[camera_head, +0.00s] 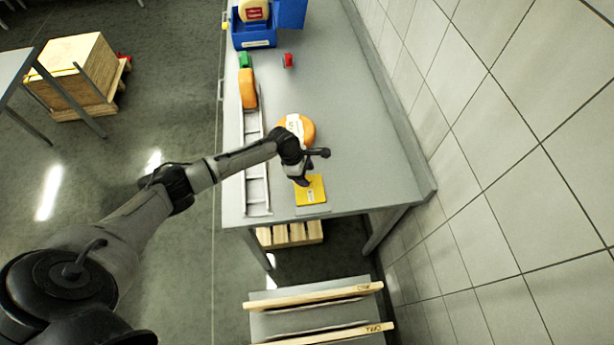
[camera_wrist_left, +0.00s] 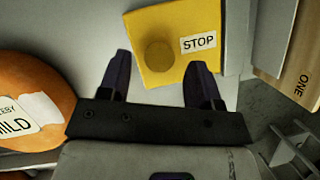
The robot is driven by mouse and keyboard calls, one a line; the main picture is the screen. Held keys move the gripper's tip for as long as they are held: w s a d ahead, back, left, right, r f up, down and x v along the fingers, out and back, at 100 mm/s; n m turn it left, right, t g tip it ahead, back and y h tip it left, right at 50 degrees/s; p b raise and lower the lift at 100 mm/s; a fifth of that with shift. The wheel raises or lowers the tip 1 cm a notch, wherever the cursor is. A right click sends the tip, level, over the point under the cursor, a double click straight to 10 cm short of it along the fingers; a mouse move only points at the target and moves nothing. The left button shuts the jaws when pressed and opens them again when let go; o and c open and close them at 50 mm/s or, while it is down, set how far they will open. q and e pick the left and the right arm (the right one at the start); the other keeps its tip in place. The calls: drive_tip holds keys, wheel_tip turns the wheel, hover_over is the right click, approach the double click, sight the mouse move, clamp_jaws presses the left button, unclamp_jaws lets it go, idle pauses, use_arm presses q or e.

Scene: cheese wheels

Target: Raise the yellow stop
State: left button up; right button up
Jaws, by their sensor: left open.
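The yellow stop (camera_head: 311,192) is a flat square plate near the front edge of the grey table. In the left wrist view the yellow stop (camera_wrist_left: 205,18) shows a round knob of the same colour and a white STOP label. My left gripper (camera_head: 303,183) is over the plate's upper edge in the head view. In the wrist view my left gripper (camera_wrist_left: 160,75) is open, with the plate's near part and knob between and beyond its fingertips. Its fingers do not close on anything. I cannot tell whether they touch the plate. My right gripper is not in view.
An orange cheese wheel (camera_head: 308,130) lies just behind my left gripper. A metal rail track (camera_head: 254,185) runs along the left, with an orange wheel (camera_head: 248,90) on it. A blue crate (camera_head: 290,14) stands at the far end. A tiled wall (camera_head: 480,130) bounds the right.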

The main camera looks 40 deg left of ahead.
use_arm(q)
drive_tip(key=shift+x, duration=0.85)
clamp_jaws()
